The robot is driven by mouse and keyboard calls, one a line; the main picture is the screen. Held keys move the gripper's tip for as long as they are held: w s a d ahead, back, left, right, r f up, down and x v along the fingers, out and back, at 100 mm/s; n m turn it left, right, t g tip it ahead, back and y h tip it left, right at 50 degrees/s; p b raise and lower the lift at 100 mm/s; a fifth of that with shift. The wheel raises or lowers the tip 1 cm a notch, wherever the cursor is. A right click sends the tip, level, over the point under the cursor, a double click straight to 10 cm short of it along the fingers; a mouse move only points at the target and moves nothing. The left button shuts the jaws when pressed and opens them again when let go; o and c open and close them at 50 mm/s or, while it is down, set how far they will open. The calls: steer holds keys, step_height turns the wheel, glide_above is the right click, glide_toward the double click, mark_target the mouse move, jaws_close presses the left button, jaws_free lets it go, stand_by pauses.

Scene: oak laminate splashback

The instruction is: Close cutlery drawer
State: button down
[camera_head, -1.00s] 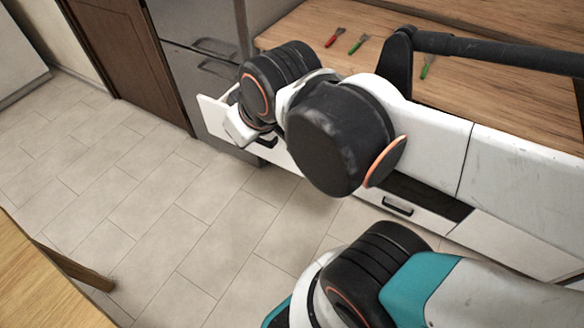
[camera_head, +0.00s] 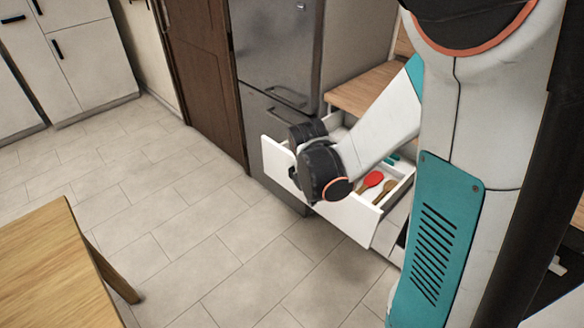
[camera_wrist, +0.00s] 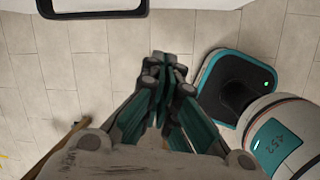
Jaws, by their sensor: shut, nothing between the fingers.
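The cutlery drawer (camera_head: 372,222) stands open below the counter in the head view, with its white front pulled out. A red spoon (camera_head: 369,182) and a wooden spoon (camera_head: 384,190) lie inside it; my arm hides part of the drawer. In the wrist view, a white front edge with a black handle (camera_wrist: 93,13) shows at the top. My gripper (camera_wrist: 163,60) is shut and empty, with its fingertips below and to the right of that handle, apart from it in the picture. My fingers are hidden behind my wrist in the head view.
A steel fridge (camera_head: 275,60) stands left of the drawer. A wooden table (camera_head: 45,265) is at the lower left. The tiled floor (camera_head: 190,215) between them is clear. A wooden counter (camera_head: 365,88) lies behind the drawer.

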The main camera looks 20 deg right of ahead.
step_height(320, 180, down, 4)
steer(key=d+n, duration=0.1)
steer(key=n, duration=0.1)
steer(key=b, duration=0.6)
glide_toward(330, 212)
steer(key=shift+n+g, duration=0.3)
steer(key=shift+g, duration=0.1)
steer(key=shift+s+a+f, duration=0.1)
steer(key=shift+s+f, duration=0.15)
steer(key=shift+f, duration=0.55)
steer(key=shift+s+a+f, duration=0.1)
steer(key=shift+s+f, duration=0.2)
steer(key=shift+f, duration=0.5)
steer(key=shift+s+f, duration=0.25)
steer(key=shift+f, duration=0.55)
steer(key=shift+w, duration=0.15)
